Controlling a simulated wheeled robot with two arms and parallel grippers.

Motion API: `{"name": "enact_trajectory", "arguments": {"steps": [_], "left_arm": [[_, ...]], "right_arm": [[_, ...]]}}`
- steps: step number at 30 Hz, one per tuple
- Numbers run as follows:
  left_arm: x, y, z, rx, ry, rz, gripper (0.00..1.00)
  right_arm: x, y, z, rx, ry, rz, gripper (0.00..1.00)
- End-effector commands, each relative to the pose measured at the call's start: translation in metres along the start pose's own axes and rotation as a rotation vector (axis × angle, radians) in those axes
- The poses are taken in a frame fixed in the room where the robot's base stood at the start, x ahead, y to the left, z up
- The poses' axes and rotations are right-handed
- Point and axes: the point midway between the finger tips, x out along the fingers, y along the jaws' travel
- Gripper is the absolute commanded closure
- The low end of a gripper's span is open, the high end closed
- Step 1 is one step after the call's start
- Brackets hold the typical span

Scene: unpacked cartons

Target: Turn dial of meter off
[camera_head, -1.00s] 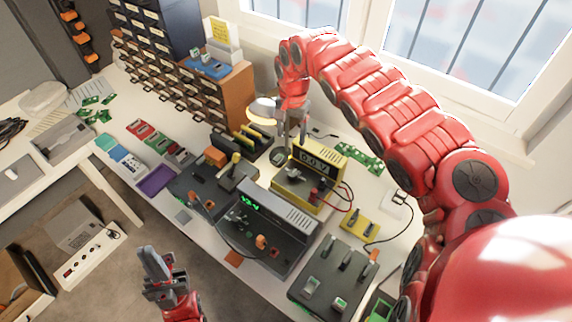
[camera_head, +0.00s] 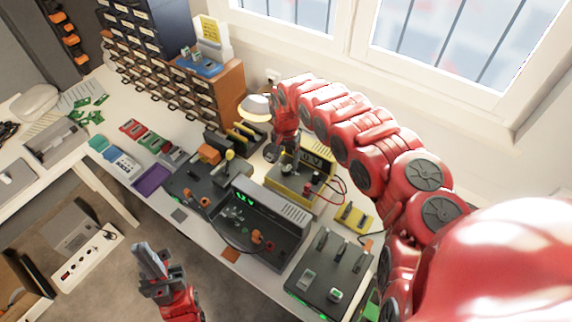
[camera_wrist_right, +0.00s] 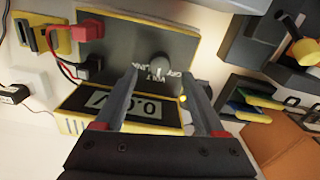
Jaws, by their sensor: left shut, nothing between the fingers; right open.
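The meter (camera_head: 283,187) is a yellow-edged box with a dark face, standing on the bench under my right arm, which partly covers it. My left gripper (camera_head: 150,260) is shut and empty, in front of the bench.
Red and black leads (camera_wrist_right: 88,32) plug into the meter. A dark power supply (camera_head: 262,222) stands in front of it, and a lamp (camera_head: 256,108) is close to my right gripper. A drawer cabinet (camera_head: 225,92) stands behind left.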

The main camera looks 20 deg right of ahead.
Motion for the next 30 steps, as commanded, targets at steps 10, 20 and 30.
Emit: {"name": "enact_trajectory", "arguments": {"steps": [10,20,30], "left_arm": [[0.005,0.000,-0.001,0.000,0.000,0.000,1.00],[0.005,0.000,-0.001,0.000,0.000,0.000,1.00],[0.005,0.000,-0.001,0.000,0.000,0.000,1.00]], "right_arm": [[0.038,0.000,0.001,0.000,-0.002,0.001,0.29],[0.043,0.001,0.000,0.000,0.001,0.003,0.29],[0.043,0.001,0.000,0.000,0.001,0.002,0.76]]}}
